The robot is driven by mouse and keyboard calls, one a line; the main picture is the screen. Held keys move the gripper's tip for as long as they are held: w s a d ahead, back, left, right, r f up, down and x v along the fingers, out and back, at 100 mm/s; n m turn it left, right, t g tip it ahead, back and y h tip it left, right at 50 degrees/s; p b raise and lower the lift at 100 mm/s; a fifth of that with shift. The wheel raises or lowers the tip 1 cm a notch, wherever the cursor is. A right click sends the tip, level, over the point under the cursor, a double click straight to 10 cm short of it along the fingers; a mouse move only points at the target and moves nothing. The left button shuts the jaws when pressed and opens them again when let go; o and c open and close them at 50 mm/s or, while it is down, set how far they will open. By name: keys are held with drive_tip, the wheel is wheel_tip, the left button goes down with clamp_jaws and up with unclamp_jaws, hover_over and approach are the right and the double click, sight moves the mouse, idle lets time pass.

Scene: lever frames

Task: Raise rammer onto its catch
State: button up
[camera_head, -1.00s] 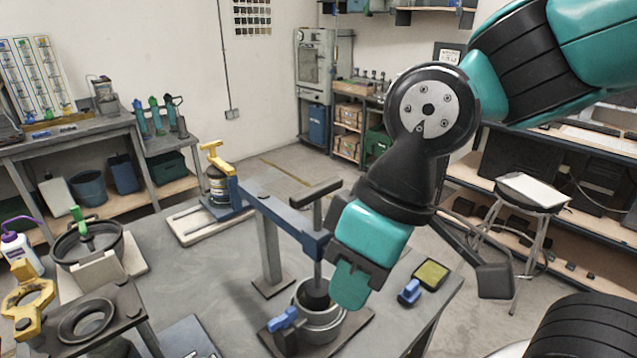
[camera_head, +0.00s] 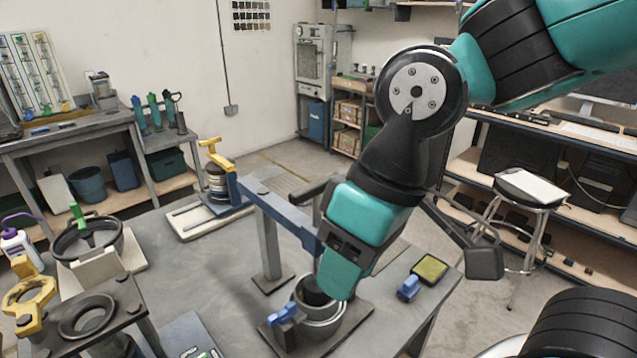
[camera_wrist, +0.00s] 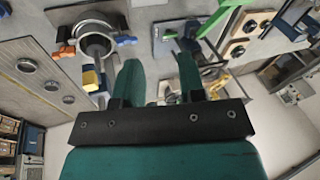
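The rammer has a dark T-shaped handle (camera_head: 313,188) above a blue overhead arm (camera_head: 283,215). Its dark lower end sits in a round metal cup (camera_head: 320,328) on a base plate. My gripper (camera_head: 338,283) points down in front of the rammer and hides its rod and part of the arm. In the wrist view, the two green fingers of my gripper (camera_wrist: 160,78) stand apart with nothing seen held between them. A cup (camera_wrist: 97,45) shows there left of the fingers. A blue clamp-like piece (camera_head: 285,314) is at the cup's front left. I cannot make out the catch.
A blue knob (camera_head: 408,288) and a yellow-topped pad (camera_head: 430,267) lie right of the cup. A yellow-handled device (camera_head: 217,170), a round pan (camera_head: 88,238) and a dark ringed stand (camera_head: 87,315) are to the left. The table middle (camera_head: 190,265) is clear.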

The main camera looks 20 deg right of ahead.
drive_tip(key=shift+o, duration=0.3)
drive_tip(key=w+d+r+m+h+p, duration=0.2)
drive_tip(key=w+r+m, duration=0.5)
drive_tip(key=w+m, duration=0.2)
drive_tip(key=shift+w+d+r, duration=0.15)
drive_tip(key=shift+w, duration=0.2)
wheel_tip(320, 180, up, 7)
drive_tip(key=m+h+p, duration=0.2)
drive_tip(key=m, duration=0.9)
hover_over(317, 183)
wheel_tip(317, 183, down, 17)
drive_tip(key=p, duration=0.3)
clamp_jaws()
